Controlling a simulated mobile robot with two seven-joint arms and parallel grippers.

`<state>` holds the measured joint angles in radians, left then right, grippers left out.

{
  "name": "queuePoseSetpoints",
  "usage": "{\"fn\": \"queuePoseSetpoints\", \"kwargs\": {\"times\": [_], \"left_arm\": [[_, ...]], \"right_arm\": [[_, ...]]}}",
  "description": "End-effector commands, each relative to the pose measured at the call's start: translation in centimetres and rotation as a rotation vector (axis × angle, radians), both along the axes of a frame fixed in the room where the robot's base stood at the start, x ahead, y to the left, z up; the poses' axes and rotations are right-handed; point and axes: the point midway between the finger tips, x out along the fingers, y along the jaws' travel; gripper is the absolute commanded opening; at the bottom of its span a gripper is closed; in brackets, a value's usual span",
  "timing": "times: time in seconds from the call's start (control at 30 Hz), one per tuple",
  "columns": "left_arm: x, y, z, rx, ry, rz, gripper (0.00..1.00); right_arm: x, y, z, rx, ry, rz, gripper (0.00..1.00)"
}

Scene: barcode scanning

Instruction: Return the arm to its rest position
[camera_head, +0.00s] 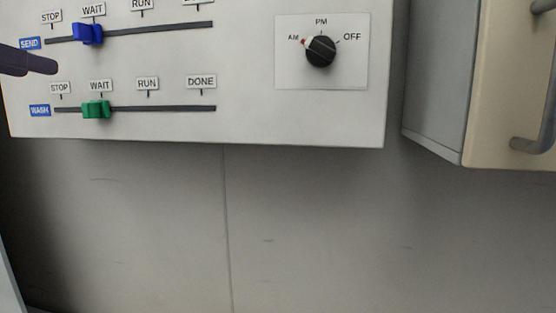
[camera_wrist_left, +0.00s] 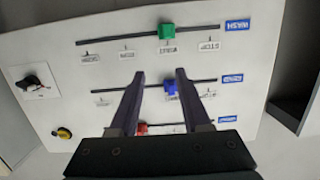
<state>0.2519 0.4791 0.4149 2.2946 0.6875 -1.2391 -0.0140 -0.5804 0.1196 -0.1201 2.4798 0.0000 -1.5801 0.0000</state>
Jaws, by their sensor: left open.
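My left gripper (camera_head: 30,62) shows in the head view only as a dark finger part at the left edge. In the left wrist view my left gripper (camera_wrist_left: 160,76) is open, with its two dark fingers apart and nothing held. The blue slider (camera_head: 87,34) is at WAIT on the SEND track. In the left wrist view the blue slider (camera_wrist_left: 171,87) appears between the fingers, nearer the right one; whether they touch it is unclear. My right gripper is not in view.
The white panel (camera_head: 240,80) also carries a green slider (camera_head: 96,107) at WAIT on the WASH track and a black knob (camera_head: 320,50) at AM. A red slider (camera_wrist_left: 142,127) shows in the wrist view. A cabinet with a handle (camera_head: 535,143) is at right. The wall below is bare.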

Motion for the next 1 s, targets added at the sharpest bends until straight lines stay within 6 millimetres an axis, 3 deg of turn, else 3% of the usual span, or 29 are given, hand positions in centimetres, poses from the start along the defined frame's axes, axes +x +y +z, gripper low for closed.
{"fn": "queuePoseSetpoints", "kwargs": {"times": [0.1,0.2,0.3,0.4,0.5,0.6,1.0], "left_arm": [[-1.9,-3.1,-7.9,0.036,0.268,-0.012,0.47],[-6.0,-5.9,-14.7,0.073,0.507,-0.023,0.47],[-11.5,-8.5,-19.6,0.104,0.719,-0.037,0.47],[-16.9,-10.6,-22.5,0.125,0.887,-0.047,0.47],[-20.8,-11.9,-23.8,0.138,1.0,-0.051,0.47],[-23.0,-12.6,-24.4,0.146,1.06,-0.054,0.47],[-23.7,-12.7,-24.7,0.149,1.078,-0.053,0.47]], "right_arm": [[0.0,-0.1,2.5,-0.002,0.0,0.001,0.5],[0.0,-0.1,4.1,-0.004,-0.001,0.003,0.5],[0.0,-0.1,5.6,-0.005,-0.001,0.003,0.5],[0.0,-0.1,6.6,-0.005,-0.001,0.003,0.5],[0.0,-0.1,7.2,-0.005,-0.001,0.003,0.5],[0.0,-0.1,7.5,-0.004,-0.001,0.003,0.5],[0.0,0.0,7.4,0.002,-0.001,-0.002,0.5]]}}
